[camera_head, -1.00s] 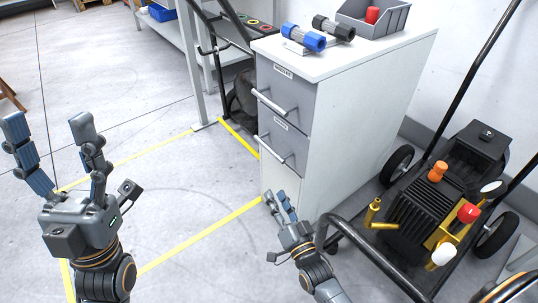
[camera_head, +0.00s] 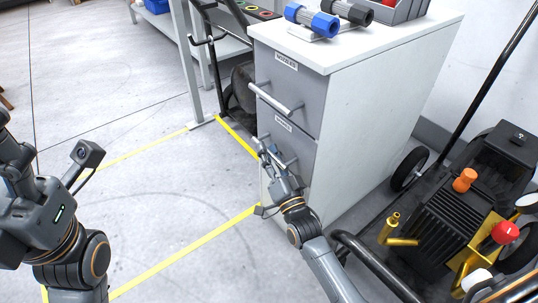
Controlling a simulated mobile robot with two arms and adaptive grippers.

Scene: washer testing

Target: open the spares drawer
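The white cabinet (camera_head: 375,110) has two grey drawer fronts with bar handles and small labels. The lower drawer (camera_head: 301,150) and the upper drawer (camera_head: 283,75) both look shut. The label texts are too small to read surely. My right gripper (camera_head: 267,150) is in front of the lower drawer, its fingers slightly apart at that drawer's handle (camera_head: 290,163). The fingers partly hide the handle, and I cannot tell whether they touch it. My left gripper is at the left edge, its fingers mostly cut off, away from the cabinet.
On the cabinet top lie a blue-ended fitting (camera_head: 312,20), a black-ended fitting (camera_head: 350,12) and a grey bin (camera_head: 401,10). A wheeled pressure washer (camera_head: 440,215) stands at the right, its black frame near my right arm. Yellow-lined floor at the left is clear.

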